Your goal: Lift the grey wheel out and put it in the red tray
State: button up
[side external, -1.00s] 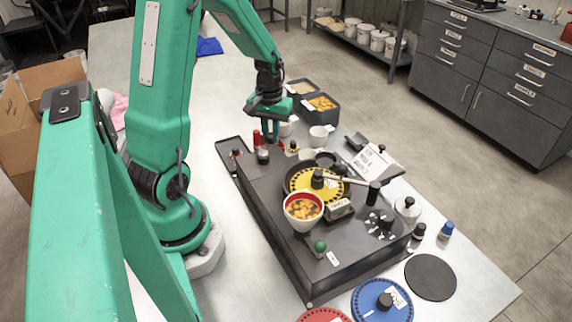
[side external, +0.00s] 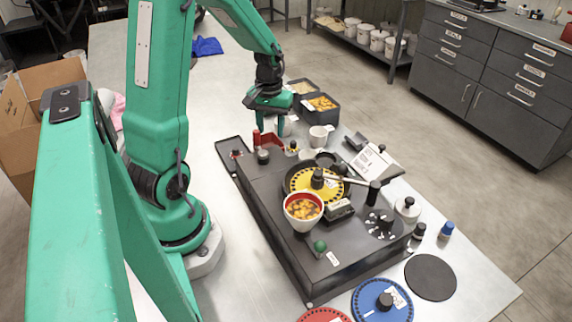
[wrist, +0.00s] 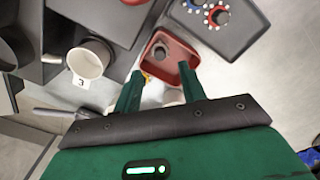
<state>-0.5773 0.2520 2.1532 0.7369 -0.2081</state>
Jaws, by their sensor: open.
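The small red tray (wrist: 184,56) is ahead of my fingertips in the wrist view. A small grey round thing (wrist: 160,51), which looks like the grey wheel, lies inside it near its left side. In the side external view the tray (side external: 271,140) shows below my gripper, and its inside is too small to read. My gripper (side external: 270,128) is open and empty above the tray. Its two green fingers stand apart in the wrist view (wrist: 158,88). The dark meter body (side external: 290,235) carries a yellow disc (side external: 303,179).
A dark tray (wrist: 235,40) with red-rimmed and blue-rimmed small wheels lies right of the red tray. A white cup marked 3 (wrist: 88,62) stands to its left. A bowl of orange pieces (side external: 303,208) and a green knob (side external: 320,247) stand on the meter.

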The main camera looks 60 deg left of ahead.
jog(key=shift+r, duration=2.9)
jog(key=shift+d, duration=0.1)
jog(key=s+d+r+m+t, duration=0.2)
jog(key=d+r+m, duration=0.1)
jog(key=d, duration=0.3)
jog(key=s+d+r+m+t, duration=0.1)
jog(key=s+d+r+m, duration=0.2)
jog(key=d, duration=0.4)
jog(key=s+d+r+m+t, duration=0.2)
jog(key=s+d+r+m, duration=0.1)
jog(key=d+r, duration=0.2)
jog(key=shift+d+t, duration=0.3)
jog(key=shift+d, duration=0.5)
